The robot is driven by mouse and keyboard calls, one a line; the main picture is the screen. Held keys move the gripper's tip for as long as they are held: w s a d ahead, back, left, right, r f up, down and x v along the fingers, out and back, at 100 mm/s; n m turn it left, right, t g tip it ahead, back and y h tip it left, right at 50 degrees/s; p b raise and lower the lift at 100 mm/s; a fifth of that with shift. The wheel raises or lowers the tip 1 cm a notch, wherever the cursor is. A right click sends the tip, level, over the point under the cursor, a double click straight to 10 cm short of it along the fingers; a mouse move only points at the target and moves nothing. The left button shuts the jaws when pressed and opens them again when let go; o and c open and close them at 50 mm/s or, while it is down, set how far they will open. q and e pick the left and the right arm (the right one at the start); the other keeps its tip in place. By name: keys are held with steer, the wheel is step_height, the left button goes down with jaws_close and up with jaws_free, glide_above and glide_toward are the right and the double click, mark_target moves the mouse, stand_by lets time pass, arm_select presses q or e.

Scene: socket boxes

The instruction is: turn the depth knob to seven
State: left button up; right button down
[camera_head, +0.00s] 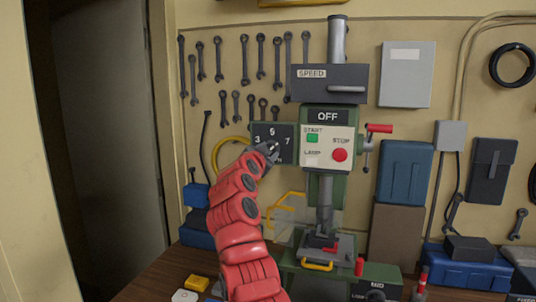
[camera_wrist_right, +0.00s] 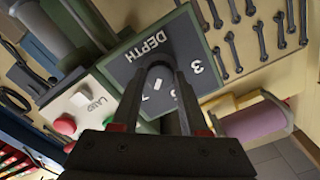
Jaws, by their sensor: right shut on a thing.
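The depth dial plate (camera_head: 284,130) is a dark square on the left side of the green machine, with 3, 5 and 7 showing. In the right wrist view the plate (camera_wrist_right: 125,68) carries the word DEPTH. My right gripper (camera_head: 269,150) is on the dial's centre. In the wrist view its fingers (camera_wrist_right: 161,80) are shut on the dark depth knob (camera_wrist_right: 158,76). A small white mark shows between the fingers. The fingers cover much of the knob, so I cannot tell exactly which number it points to. My left gripper is not in view.
Right of the dial are the START/STOP panel (camera_head: 327,152) and a red-handled lever (camera_head: 379,129). Several wrenches (camera_head: 244,58) hang on the wall. A vise (camera_head: 322,249) stands below on the bench. Blue boxes (camera_head: 404,170) are at right.

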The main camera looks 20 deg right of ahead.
steer(key=shift+m, duration=1)
steer(key=shift+c, duration=2.1)
jaws_free()
steer(key=b+v, duration=0.6)
steer(key=v, duration=1.1)
steer(key=shift+a+b, duration=0.2)
steer(key=shift+b, duration=0.15)
